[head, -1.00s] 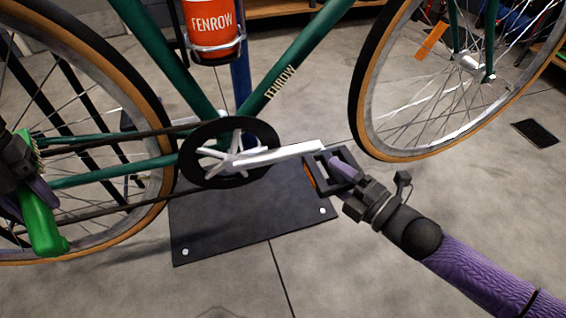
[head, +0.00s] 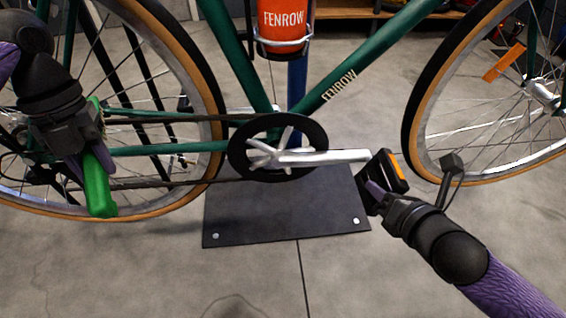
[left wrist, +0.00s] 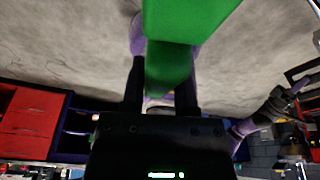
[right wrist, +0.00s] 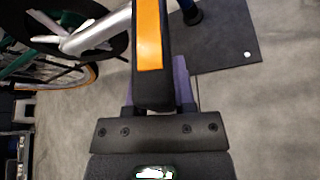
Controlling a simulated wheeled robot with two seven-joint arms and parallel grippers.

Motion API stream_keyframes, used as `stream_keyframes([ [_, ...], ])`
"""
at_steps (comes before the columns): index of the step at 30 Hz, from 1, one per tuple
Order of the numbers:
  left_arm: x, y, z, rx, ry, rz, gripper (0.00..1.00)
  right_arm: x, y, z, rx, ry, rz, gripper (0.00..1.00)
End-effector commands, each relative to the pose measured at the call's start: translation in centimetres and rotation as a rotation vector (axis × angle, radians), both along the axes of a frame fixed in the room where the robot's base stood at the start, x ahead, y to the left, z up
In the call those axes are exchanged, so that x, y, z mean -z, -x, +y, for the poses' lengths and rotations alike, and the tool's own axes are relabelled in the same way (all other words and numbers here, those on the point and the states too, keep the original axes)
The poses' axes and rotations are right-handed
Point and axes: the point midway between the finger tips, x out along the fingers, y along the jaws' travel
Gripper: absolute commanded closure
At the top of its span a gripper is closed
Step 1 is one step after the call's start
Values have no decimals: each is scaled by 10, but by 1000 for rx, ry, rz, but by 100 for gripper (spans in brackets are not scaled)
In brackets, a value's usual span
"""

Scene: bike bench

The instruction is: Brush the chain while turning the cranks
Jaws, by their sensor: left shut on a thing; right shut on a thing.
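My left gripper (head: 85,150) is shut on a green brush (head: 98,185), beside the rear part of the chain (head: 165,184). The brush fills the top middle of the left wrist view (left wrist: 185,20). Its bristles are hidden, so I cannot tell whether they touch the chain. My right gripper (head: 378,198) is shut on the black pedal (head: 388,170) with orange reflectors; the pedal also shows in the right wrist view (right wrist: 152,85). The silver crank (head: 325,156) points right, nearly level, from the black chainring (head: 240,150).
The green bike frame (head: 375,57) stands over a dark floor plate (head: 285,215). The rear wheel (head: 212,80) is behind my left gripper. The front wheel (head: 415,110) is close to the pedal. The grey floor in front is clear.

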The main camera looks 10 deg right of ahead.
Motion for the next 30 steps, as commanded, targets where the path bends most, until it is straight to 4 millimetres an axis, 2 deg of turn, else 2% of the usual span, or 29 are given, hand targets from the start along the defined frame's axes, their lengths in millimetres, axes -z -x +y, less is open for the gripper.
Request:
stream_keyframes([
  [3,0,0,0,0,0,0,100,-1,-1,2,0,246,-5,100],
  [8,0,0,0,0,0,0,100,-1,0,1,0,413,-3,100],
  [30,2,1,0,0,0,0,100,0,0,0,0,422,-1,100],
])
